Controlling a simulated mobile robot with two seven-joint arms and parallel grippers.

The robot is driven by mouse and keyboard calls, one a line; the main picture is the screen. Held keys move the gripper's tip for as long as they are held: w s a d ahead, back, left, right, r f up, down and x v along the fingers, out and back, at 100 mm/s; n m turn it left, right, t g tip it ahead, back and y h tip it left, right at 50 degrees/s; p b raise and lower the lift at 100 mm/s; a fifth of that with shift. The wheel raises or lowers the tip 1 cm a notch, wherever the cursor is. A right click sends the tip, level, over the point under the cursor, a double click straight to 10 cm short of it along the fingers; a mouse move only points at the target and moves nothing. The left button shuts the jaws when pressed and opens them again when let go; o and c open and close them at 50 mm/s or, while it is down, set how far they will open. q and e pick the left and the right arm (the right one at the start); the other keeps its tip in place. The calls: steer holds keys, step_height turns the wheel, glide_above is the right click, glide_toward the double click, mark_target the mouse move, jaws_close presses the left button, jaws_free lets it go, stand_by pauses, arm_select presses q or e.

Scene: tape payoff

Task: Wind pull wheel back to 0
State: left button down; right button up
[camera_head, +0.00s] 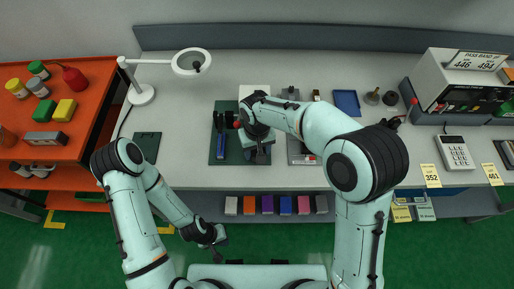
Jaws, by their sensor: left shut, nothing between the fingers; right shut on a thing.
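My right gripper (261,151) points down over the middle of the bench, at the right part of the dark green mat (216,152). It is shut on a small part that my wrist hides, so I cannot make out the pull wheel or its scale. A small red knob (237,124) shows just left of my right wrist. A pale block (254,91) stands behind the wrist, partly covered. My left gripper (216,242) is shut and empty, low in front of the bench over the green floor, well away from the mat.
A white lamp (191,62) stands at the back left. A grey tray (291,95) and blue tray (347,103) lie right of the mat. A pass-band instrument (462,80) and calculator (455,152) are at the far right. An orange cart (92,75) stands left.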

mark_target(257, 151)
arm_select(q)
steer(key=shift+w+r+p, duration=0.3)
steer(key=shift+w+r, duration=0.2)
arm_select(e)
steer(key=n, duration=0.4)
steer(key=shift+r+n, duration=0.1)
steer(key=shift+n, duration=0.3)
steer(key=o, duration=1)
steer(key=shift+o, duration=0.2)
arm_select(q)
steer(key=shift+w+r+p, duration=0.55)
steer(key=shift+w+r, duration=0.15)
steer(key=shift+w, duration=0.15)
arm_select(e)
step_height(257, 151, up, 13)
steer(key=shift+r, duration=0.15)
arm_select(q)
steer(key=shift+s, duration=0.1)
